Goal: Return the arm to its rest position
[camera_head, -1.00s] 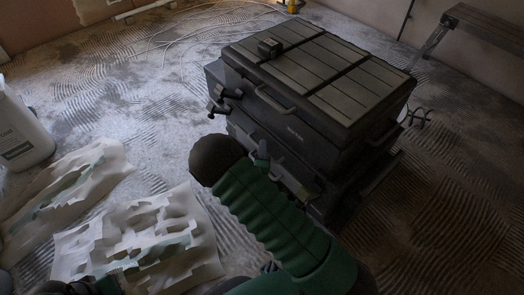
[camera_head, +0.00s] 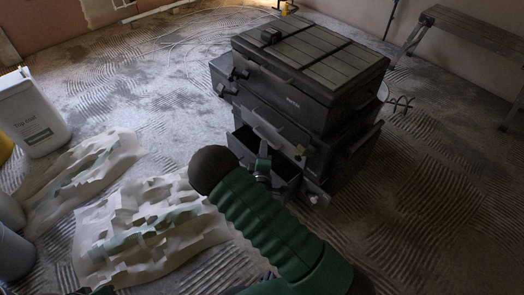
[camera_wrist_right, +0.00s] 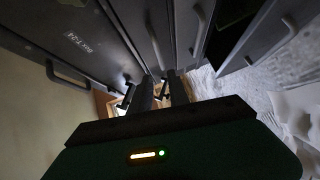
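My right arm (camera_head: 270,222), green and ribbed with a black rounded joint, crosses the lower middle of the head view. My right gripper (camera_head: 263,168) is small and partly hidden there, in front of the tool chest's lower drawers. In the right wrist view its two dark fingers (camera_wrist_right: 161,88) stand apart with a gap between them, and I see nothing held. The dark tool chest (camera_head: 318,112) stands just beyond the gripper. A lower drawer (camera_head: 287,183) stands pulled out close to the gripper; whether they touch is unclear. My left gripper is not visible.
Crumpled pale sheets (camera_head: 150,226) lie on the floor at left. A white tub (camera_head: 33,112) stands at far left. A small dark object (camera_head: 270,36) sits on the chest lid. A bench (camera_head: 470,32) stands at back right.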

